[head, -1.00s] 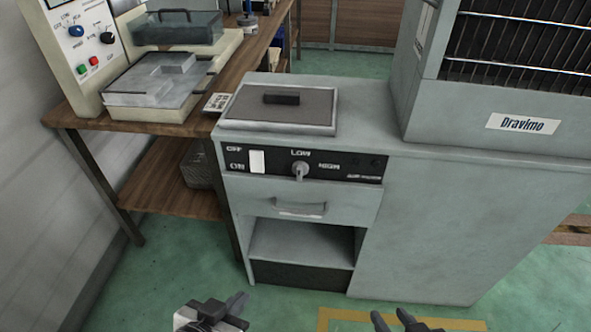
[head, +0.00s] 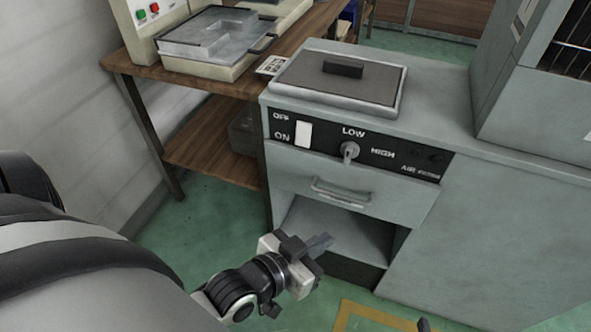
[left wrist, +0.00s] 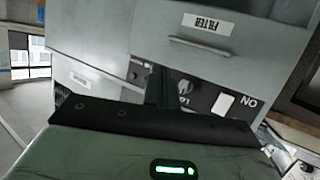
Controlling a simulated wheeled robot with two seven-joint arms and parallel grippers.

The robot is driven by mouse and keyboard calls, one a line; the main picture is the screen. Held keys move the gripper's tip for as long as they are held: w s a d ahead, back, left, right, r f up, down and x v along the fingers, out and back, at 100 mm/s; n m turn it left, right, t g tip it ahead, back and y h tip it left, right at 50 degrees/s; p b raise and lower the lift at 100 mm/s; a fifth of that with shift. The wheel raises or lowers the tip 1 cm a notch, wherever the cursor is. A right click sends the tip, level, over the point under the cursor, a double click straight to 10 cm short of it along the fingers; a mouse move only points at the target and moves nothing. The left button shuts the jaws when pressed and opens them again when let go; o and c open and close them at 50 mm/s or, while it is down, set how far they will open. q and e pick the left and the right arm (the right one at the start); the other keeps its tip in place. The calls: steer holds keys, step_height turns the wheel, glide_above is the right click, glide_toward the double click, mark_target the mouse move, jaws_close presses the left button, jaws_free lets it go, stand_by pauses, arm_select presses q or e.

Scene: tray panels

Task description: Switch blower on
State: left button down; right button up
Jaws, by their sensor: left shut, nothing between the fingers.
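The blower's black control panel (head: 398,160) is on the front of the grey cabinet. Its white rocker switch (head: 303,134) is beside the OFF and ON labels; I cannot tell which side is pressed. A grey knob (head: 349,151) sits below LOW, with HIGH to its right. In the left wrist view the panel is upside down, with the switch (left wrist: 222,103) and knob (left wrist: 184,87). My left gripper (head: 322,243) is shut and empty, below the panel in front of the open shelf, apart from the switch. A tip of my right gripper (head: 424,325) shows at the bottom edge.
A drawer handle (head: 341,192) juts out below the panel, above the open shelf (head: 340,228). A dark-topped lid (head: 340,80) lies on the cabinet. A wooden bench (head: 225,85) with equipment stands to the left. Green floor (head: 200,215) is clear between bench and my arm.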

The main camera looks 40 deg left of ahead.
mark_target(300, 142)
arm_select(q)
steer(key=w+a+f+n+t+y+b, duration=0.1)
steer(key=a+t+y+b, duration=0.3)
steer(key=b, duration=0.4)
steer(key=w+a+f+n+t+y+b, duration=0.1)
steer(key=a+f+n+t+y+b, duration=0.2)
steer(key=a+b, duration=0.5)
steer(key=n+t+y, duration=0.1)
steer(key=t+y, duration=0.1)
steer(key=t, duration=0.1)
steer(key=shift+w+a+f+y, duration=0.15)
steer(key=shift+w+a+y, duration=0.05)
steer(key=shift+a+y, duration=0.15)
arm_select(e)
steer(key=a+f+y, duration=0.1)
steer(key=a+f, duration=0.1)
steer(key=f, duration=0.2)
steer(key=w+a+f+t+y, duration=0.1)
steer(key=a+f, duration=0.1)
steer(key=f, duration=0.3)
steer(key=shift+a+f+n+t+y, duration=0.15)
steer(key=shift+a+n+t+y, duration=0.15)
steer(key=shift+y, duration=0.1)
steer(key=shift+w, duration=0.1)
